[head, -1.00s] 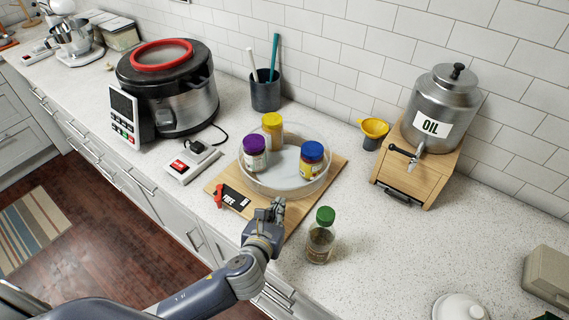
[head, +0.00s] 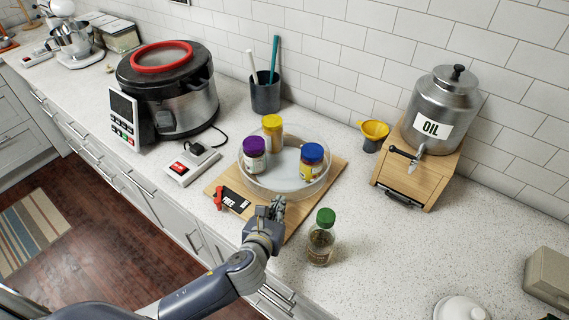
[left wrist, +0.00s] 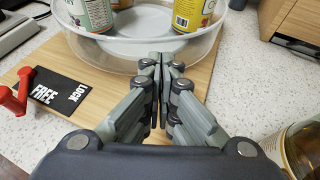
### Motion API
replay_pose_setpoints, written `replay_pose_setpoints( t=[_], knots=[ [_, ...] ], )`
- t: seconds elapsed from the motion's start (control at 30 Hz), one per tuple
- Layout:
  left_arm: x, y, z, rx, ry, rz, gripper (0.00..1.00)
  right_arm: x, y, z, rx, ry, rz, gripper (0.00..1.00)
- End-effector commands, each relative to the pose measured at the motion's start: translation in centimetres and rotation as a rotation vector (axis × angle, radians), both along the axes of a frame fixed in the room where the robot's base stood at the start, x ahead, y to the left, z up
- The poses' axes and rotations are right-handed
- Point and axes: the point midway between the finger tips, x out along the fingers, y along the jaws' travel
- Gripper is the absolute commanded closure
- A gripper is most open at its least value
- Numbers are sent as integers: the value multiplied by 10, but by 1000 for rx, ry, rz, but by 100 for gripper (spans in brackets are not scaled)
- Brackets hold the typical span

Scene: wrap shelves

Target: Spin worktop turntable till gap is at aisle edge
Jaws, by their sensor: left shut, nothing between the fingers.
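The turntable (head: 290,183) is a clear-walled round tray on a wooden board (head: 222,180). On it stand a purple-lidded jar (head: 254,155) at the left, a yellow-lidded jar (head: 272,131) at the back and a blue-lidded jar (head: 312,161) at the right. The front part of the tray is bare. My left gripper (head: 278,204) is shut and empty at the front rim. In the left wrist view its fingertips (left wrist: 162,62) meet at the clear wall; I cannot tell whether they touch it. My right gripper is not in view.
A black FREE/LOCK plate (left wrist: 62,92) with a red lever (left wrist: 20,92) is on the board, left of my gripper. A green-capped bottle (head: 321,238) stands close at the right. A cooker (head: 185,95) and an oil dispenser (head: 430,115) stand farther off.

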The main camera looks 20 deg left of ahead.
Motion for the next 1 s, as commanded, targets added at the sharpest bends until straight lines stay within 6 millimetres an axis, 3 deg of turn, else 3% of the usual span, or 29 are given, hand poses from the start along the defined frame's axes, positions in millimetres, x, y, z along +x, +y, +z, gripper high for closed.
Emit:
replay_pose_setpoints(
  t=[1.0],
  knots=[
    [10,2,1,1,0,0,100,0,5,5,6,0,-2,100]
  ],
)
